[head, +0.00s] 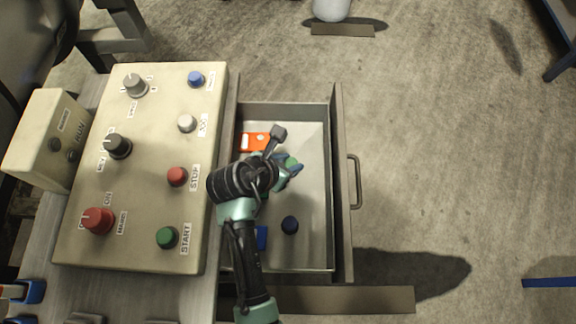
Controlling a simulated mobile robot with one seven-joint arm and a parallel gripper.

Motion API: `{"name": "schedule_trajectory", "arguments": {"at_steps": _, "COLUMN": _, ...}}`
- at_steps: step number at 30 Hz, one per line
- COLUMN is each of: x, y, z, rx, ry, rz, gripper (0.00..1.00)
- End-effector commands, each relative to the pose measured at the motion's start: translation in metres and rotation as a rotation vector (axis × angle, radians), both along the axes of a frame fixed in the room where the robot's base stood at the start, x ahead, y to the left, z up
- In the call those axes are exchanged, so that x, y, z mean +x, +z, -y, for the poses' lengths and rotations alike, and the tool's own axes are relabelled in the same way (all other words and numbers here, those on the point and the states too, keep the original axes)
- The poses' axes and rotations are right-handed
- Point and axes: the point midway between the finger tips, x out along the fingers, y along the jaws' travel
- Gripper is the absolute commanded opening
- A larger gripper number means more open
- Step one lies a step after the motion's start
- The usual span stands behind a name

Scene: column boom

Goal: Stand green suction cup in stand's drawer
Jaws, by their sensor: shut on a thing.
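The stand's drawer (312,230) is pulled out to the right of the control panel, with its handle (354,181) on the right. My gripper (288,165) is over the drawer, coming from the lower left. It is shut on the green suction cup (292,161), which is only partly visible beyond the fingers. I cannot tell whether the cup touches the drawer floor. An orange thing (254,141) lies at the drawer's back left.
The cream control panel (147,150) with several knobs and buttons fills the stand top left of the drawer. A smaller box (48,138) stands at far left. The drawer's right half is mostly bare. Open concrete floor (440,150) lies to the right.

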Motion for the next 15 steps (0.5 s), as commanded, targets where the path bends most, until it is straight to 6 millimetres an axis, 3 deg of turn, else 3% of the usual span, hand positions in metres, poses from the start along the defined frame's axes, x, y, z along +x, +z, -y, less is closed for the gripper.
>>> {"name": "schedule_trajectory", "arguments": {"at_steps": 5, "x": -0.001, "y": -0.027, "z": 0.0, "rx": 0.001, "ry": -0.001, "rz": -0.002, "gripper": 0.0}}
{"name": "schedule_trajectory", "arguments": {"at_steps": 14, "x": 0.0, "y": -0.028, "z": 0.0, "rx": 0.001, "ry": 0.0, "rz": -0.001, "gripper": 0.0}}
{"name": "schedule_trajectory", "arguments": {"at_steps": 15, "x": 0.0, "y": -0.029, "z": 0.0, "rx": 0.001, "ry": -0.001, "rz": 0.0, "gripper": 0.41}}
